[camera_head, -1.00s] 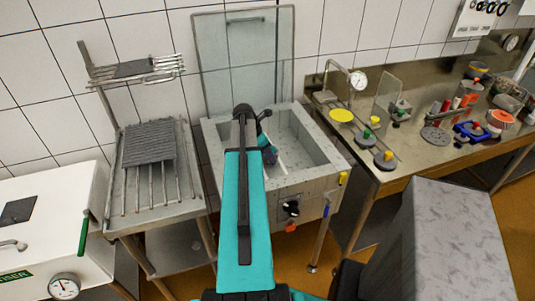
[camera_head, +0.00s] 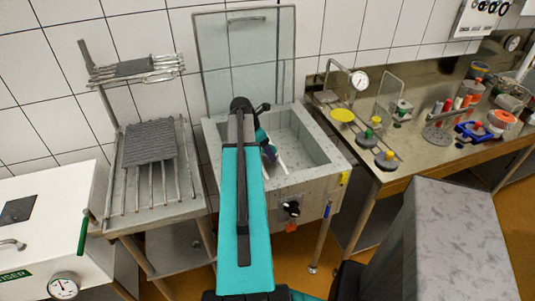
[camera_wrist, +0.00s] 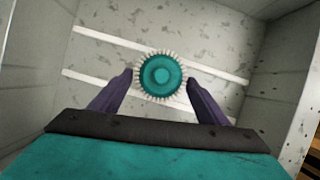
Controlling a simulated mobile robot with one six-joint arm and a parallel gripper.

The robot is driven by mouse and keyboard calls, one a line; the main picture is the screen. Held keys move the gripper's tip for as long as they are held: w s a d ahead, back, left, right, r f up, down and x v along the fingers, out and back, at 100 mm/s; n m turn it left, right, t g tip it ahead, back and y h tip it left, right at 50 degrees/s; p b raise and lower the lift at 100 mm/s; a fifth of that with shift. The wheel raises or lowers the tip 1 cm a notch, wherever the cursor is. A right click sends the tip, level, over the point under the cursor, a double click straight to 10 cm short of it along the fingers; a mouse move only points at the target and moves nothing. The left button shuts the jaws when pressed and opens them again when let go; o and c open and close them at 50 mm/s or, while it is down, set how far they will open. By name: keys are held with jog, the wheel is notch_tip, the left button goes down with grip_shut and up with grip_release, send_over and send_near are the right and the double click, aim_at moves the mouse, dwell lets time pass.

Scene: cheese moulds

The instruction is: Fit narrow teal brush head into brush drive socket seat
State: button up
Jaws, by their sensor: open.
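The teal brush head (camera_wrist: 161,75), round with a fringe of pale bristles, shows face-on in the wrist view, inside the grey basin (camera_head: 330,160). My gripper (camera_wrist: 160,79) is open, with one dark purple finger on each side of the brush head in the picture. I cannot tell whether the fingers are level with it or above it. In the head view my gripper (camera_head: 269,153) is down in the basin, partly behind my teal arm. The brush head cannot be made out there. The drive socket seat cannot be identified in either view.
Pale rails (camera_wrist: 100,85) cross the basin behind the brush head. A clear upright panel (camera_head: 222,60) stands behind the basin. A rack table (camera_head: 198,205) is on the left. A steel bench (camera_head: 400,160) with several knobs and small parts is on the right.

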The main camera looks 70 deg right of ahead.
jog(key=b+v, duration=0.1)
jog(key=v, duration=0.8)
jog(key=shift+r, duration=0.2)
dwell(1.1)
